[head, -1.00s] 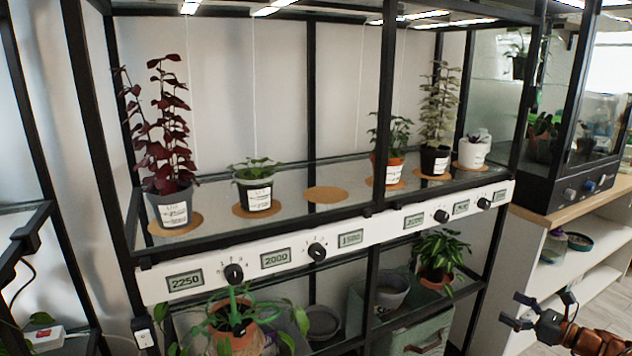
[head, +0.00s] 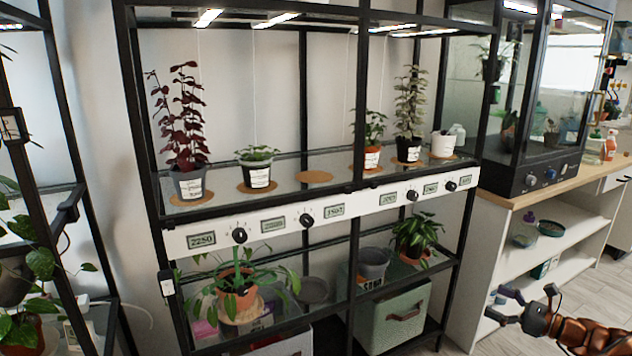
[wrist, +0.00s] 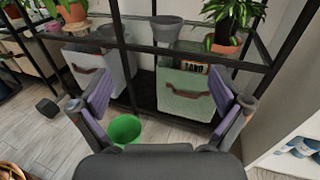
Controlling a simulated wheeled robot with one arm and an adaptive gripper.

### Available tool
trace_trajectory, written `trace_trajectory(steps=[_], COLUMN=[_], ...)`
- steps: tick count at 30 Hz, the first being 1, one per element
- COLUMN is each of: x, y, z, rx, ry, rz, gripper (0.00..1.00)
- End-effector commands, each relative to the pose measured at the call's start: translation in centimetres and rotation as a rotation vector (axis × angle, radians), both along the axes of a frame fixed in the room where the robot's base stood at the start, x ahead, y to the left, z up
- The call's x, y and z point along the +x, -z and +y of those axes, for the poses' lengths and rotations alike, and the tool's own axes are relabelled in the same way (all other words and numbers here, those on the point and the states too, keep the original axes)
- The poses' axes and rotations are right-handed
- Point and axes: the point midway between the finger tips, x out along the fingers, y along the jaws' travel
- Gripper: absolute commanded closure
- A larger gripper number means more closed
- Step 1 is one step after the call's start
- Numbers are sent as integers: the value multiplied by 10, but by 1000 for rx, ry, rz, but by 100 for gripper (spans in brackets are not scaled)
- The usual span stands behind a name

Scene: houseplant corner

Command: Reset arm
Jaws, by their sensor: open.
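My gripper (head: 521,306) is at the lower right of the head view, in front of the white shelf unit and apart from it. In the wrist view my gripper (wrist: 160,108) shows its two purple-padded fingers spread wide with nothing between them. Beyond the fingers are the lower part of the black plant rack and a green fabric bin (wrist: 186,92). A green bowl-like container (wrist: 125,129) is on the floor, low between the fingers in the picture.
The black rack holds a dark red plant (head: 186,125), several other pots and an empty cork mat (head: 314,176). Dials line its white panel (head: 280,224). A glass cabinet (head: 540,110) stands on the wooden counter (head: 520,196) at right.

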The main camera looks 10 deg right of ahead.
Motion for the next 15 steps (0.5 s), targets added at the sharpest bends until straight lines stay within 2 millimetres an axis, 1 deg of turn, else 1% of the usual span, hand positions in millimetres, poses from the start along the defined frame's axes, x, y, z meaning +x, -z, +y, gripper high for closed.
trace_trajectory(steps=[1,8,11,14,15], x=[3,13,16,18,18], y=[-10,-44,-64,-90,-102], z=[9,53,80,117,134], rx=[-9,-64,-96,-140,-164], ry=[-19,-108,-163,-240,-276], rz=[-3,-19,-28,-42,-48], gripper=[0,0,0,0,0])
